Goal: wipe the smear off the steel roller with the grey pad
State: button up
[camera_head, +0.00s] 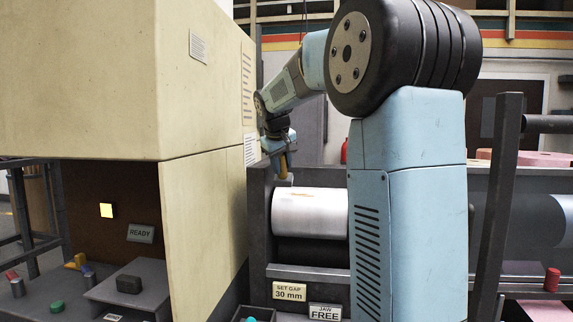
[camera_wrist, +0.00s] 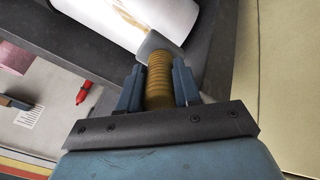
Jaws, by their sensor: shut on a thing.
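The steel roller (camera_head: 312,215) lies pale and shiny in its frame, left of my arm's column. An orange-brown smear (camera_head: 300,194) marks its top, and the smear (camera_wrist: 132,22) also shows in the wrist view, running toward the pad. My gripper (camera_wrist: 158,85) is shut on the ribbed yellow-brown handle (camera_wrist: 160,75) of the grey pad (camera_wrist: 154,44). The pad is at the roller's near edge in the wrist view, close to the smear's end; I cannot tell whether it touches. In the head view my gripper (camera_head: 279,148) is above the roller's left end.
A large cream cabinet (camera_head: 205,110) stands close on the left of the roller. A dark upright post (camera_head: 497,200) stands on the right. Signs reading "SET GAP 30 mm" (camera_head: 289,291) and "JAW FREE" (camera_head: 325,312) are below the roller. A red marker-like object (camera_wrist: 83,92) shows in the wrist view.

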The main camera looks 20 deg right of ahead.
aim_at(285, 177)
jog(key=shift+x, duration=2.25)
jog(key=shift+d, duration=0.1)
jog(key=shift+w+d+f, duration=0.1)
jog(key=shift+w+d+f, duration=0.15)
jog(key=shift+w+f, duration=0.1)
jog(key=shift+f, duration=0.15)
jog(key=shift+s+d, duration=0.15)
